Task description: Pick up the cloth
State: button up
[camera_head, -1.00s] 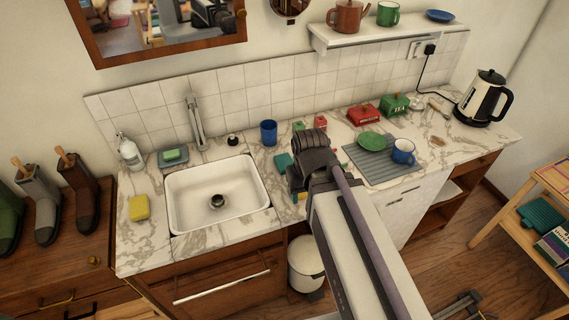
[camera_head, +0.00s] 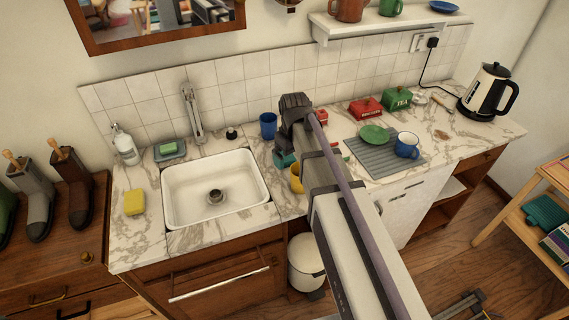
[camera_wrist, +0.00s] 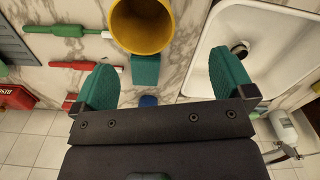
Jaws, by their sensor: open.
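The cloth (camera_head: 284,158) is a small teal patch on the marble counter, right of the sink and partly hidden by my arm in the head view. In the wrist view the teal cloth (camera_wrist: 145,70) lies just below a yellow mug (camera_wrist: 142,22), partly covered by the mug's edge. My gripper (camera_wrist: 163,62) is open and empty. Its two teal fingers stand apart, and the cloth appears in the gap between them. The height of the fingers over the counter is hard to tell. The fingertips are hidden in the head view.
The yellow mug (camera_head: 297,178) stands close to the cloth on its near side. A blue cup (camera_head: 268,125) stands behind it, near the tiled wall. The white sink (camera_head: 216,190) is to the left. A grey mat (camera_head: 372,168) with a green plate (camera_head: 374,135) and blue mug (camera_head: 407,145) is right.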

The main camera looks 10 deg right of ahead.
jog(key=w+f+n, duration=0.1)
jog(key=w+n, duration=1)
jog(key=w, duration=0.2)
jog(key=f+n+b, duration=0.1)
jog(key=f+b, duration=0.2)
jog(key=f+n+b, duration=0.1)
jog(key=f+b, duration=0.3)
jog(key=f+n+b, duration=0.1)
jog(key=f+b, duration=0.3)
jog(key=shift+s+d+f+n, duration=0.15)
jog(key=shift+s+f+n, duration=0.1)
jog(key=shift+n, duration=0.15)
jog(key=shift+r, duration=0.3)
jog(key=c, duration=0.7)
notch_tip(320, 180, up, 10)
jog(key=p, duration=1)
